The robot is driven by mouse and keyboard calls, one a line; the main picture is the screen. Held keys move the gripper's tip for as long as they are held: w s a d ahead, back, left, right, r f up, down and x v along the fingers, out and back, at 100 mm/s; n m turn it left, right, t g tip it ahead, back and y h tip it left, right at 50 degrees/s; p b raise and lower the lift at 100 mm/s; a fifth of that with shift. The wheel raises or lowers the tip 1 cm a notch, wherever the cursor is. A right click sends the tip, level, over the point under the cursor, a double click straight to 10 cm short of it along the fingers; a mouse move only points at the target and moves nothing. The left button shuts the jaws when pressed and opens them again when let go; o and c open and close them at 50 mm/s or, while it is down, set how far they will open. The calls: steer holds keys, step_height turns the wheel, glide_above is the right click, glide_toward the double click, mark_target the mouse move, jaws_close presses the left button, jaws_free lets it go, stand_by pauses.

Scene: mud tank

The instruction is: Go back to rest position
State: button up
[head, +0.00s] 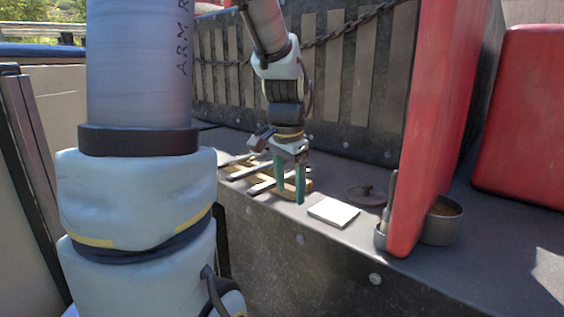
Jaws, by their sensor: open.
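My gripper (290,182) points down over the grey metal ledge (300,234). Its two green fingers are apart, with nothing seen between them. It is in front of a small wooden rack (240,170) with pale slats, which the fingers partly cover. I cannot tell whether the fingertips touch the ledge or the rack. A flat white square (334,212) lies on the ledge just right of the fingers.
A dark round lid (366,194) lies behind the white square. A metal pot (441,224) stands partly hidden behind a tall red post (432,120). A slatted wall with a chain (345,30) runs behind. A red block (522,120) stands at right.

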steer(key=s+a+f+n, duration=0.6)
steer(key=a+n, duration=0.3)
step_height(320, 180, down, 11)
steer(key=s+b, duration=0.1)
steer(key=b, duration=0.9)
steer(key=shift+s+d, duration=0.15)
steer(key=shift+d, duration=0.15)
